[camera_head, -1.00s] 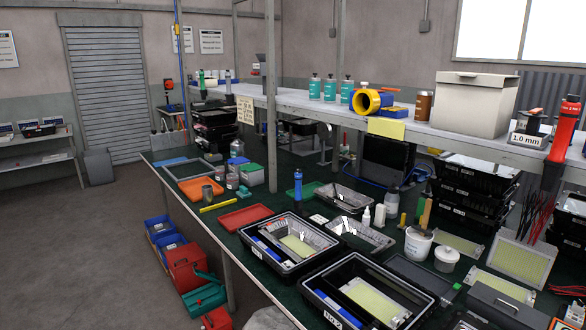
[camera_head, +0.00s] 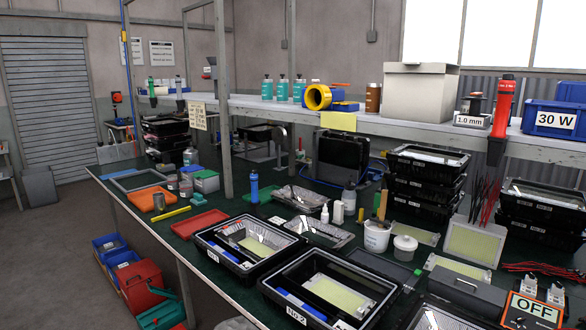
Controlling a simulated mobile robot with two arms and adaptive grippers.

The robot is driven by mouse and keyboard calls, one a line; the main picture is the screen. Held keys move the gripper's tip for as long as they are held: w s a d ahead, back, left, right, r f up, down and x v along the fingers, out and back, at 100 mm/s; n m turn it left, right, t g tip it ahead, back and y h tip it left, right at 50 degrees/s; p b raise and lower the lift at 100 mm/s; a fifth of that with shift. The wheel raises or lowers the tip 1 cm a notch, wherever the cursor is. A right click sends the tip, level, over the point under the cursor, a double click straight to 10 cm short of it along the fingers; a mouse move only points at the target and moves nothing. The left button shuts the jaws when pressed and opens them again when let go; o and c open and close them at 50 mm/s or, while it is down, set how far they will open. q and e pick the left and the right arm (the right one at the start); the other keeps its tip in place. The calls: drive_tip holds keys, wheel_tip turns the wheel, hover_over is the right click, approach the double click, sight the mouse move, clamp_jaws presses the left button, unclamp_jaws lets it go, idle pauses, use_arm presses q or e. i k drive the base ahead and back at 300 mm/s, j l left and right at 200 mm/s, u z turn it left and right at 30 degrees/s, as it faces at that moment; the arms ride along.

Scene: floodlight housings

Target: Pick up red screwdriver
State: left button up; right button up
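Neither of my grippers is in view.
Black bins (camera_head: 248,248) and (camera_head: 330,286) fill the bench front. Stacked black bins (camera_head: 428,177), a white pot (camera_head: 376,237) and red and black leads (camera_head: 487,198) crowd the right. A blue 30 W box (camera_head: 553,120) sits on the shelf.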

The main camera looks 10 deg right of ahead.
sight(505, 90)
drive_tip(key=z, duration=1.35)
